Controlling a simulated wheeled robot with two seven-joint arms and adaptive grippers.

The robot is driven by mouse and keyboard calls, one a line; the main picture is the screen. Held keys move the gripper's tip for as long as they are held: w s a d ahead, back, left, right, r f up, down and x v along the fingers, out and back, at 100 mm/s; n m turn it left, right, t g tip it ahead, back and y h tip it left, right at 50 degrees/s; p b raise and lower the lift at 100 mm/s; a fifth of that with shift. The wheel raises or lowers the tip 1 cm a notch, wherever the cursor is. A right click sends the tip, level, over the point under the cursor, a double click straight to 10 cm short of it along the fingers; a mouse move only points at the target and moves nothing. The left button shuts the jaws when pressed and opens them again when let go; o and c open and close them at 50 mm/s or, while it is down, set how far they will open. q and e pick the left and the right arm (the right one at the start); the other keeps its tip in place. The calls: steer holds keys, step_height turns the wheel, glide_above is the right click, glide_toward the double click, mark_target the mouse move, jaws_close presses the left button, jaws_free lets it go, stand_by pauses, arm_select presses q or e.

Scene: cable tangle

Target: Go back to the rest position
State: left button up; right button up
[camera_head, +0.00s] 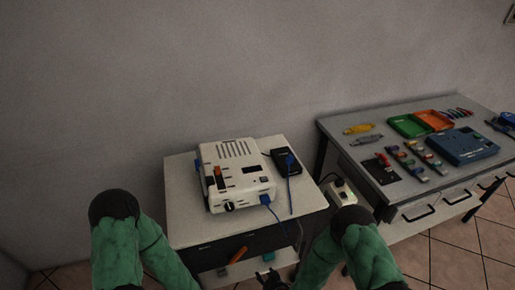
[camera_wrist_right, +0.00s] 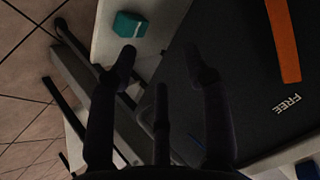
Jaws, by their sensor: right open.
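My right gripper (camera_head: 273,281) shows at the bottom edge of the head view, low in front of the small table (camera_head: 185,215). In the right wrist view its dark fingers (camera_wrist_right: 164,68) are spread, with nothing between them. They point toward a dark surface marked "FREE" (camera_wrist_right: 288,104), an orange strip (camera_wrist_right: 283,40) and a teal block (camera_wrist_right: 130,24). My left arm comes in at the lower left of the head view. Its gripper is out of the picture.
A white device (camera_head: 237,175) with a blue cable and a black box (camera_head: 286,161) stand on the small table. A power strip (camera_head: 341,192) lies between it and the workbench (camera_head: 345,135), which holds trays, tools and a blue case (camera_head: 463,146). Tiled floor shows front right.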

steer(key=s+d+r+g+p, duration=0.1)
steer(key=s+d+g, duration=0.2)
steer(key=s, duration=0.4)
steer(key=s+d+r+g+p, duration=0.1)
steer(key=s+d+g, duration=0.2)
steer(key=s+g, duration=0.2)
steer(key=s, duration=0.2)
steer(key=shift+s+d+g, duration=0.25)
steer(key=shift+s+g, duration=0.05)
steer(key=shift+s, duration=0.05)
